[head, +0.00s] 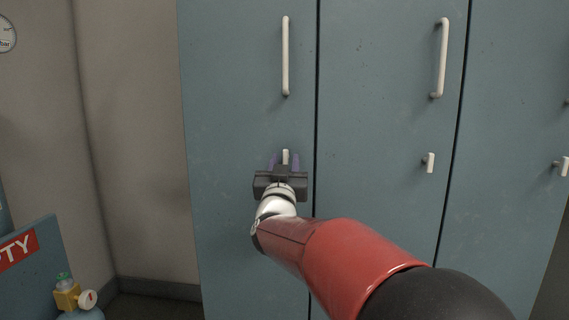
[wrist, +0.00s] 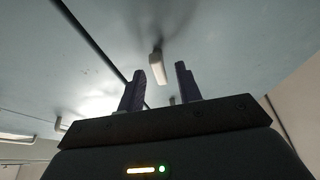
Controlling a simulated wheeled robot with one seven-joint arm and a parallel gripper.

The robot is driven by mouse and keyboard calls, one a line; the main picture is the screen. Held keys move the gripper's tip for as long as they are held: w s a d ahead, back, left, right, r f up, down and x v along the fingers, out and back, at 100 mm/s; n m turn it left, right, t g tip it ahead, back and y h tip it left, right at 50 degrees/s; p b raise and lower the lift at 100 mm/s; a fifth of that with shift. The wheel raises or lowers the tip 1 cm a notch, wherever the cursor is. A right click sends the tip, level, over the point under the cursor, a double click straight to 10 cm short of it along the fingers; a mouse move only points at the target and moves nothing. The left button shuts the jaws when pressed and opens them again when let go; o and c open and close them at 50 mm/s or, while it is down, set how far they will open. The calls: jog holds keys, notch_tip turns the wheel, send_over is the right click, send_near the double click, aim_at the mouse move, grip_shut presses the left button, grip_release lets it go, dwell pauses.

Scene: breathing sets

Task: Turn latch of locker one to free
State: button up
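The leftmost blue-grey locker, which I take to be locker one (head: 235,120), has a small pale latch (head: 285,156) below its long handle (head: 285,55). The latch looks upright in the head view. My gripper (head: 284,161) is in front of it, with one purple finger on each side of the latch in that view. In the wrist view the fingers (wrist: 160,72) are apart and empty. The latch (wrist: 156,66) shows between and just beyond the fingertips there, and no finger visibly touches it. My gripper hides the door just below the latch.
A second locker (head: 385,120) stands to the right with its own handle (head: 441,58) and latch (head: 429,162). A third locker (head: 515,120) is further right. A blue panel with a red sign (head: 17,249) and a cylinder valve (head: 73,296) are at lower left.

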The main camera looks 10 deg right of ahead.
jog(key=shift+c, duration=0.2)
grip_shut()
jog(key=shift+f+m+b, duration=0.1)
jog(key=shift+m+b, duration=0.2)
jog(key=shift+m, duration=0.1)
jog(key=m+h+b, duration=0.1)
jog(key=m, duration=0.1)
jog(key=shift+m+g+h, duration=0.4)
jog(key=m+g+h, duration=0.1)
jog(key=m, duration=0.1)
jog(key=m+h+b, duration=0.1)
jog(key=m, duration=0.2)
jog(key=shift+a+g, duration=0.1)
jog(key=shift+g, duration=0.3)
jog(key=m+g, duration=0.1)
jog(key=m, duration=0.1)
jog(key=m+g+h, duration=0.1)
jog(key=m, duration=0.5)
jog(key=shift+w+a+r+g+h, duration=0.1)
jog(key=shift+r+g+h, duration=0.2)
jog(key=shift+g, duration=0.1)
jog(key=m+g+p, duration=0.2)
jog(key=m, duration=0.3)
jog(key=shift+m, duration=0.4)
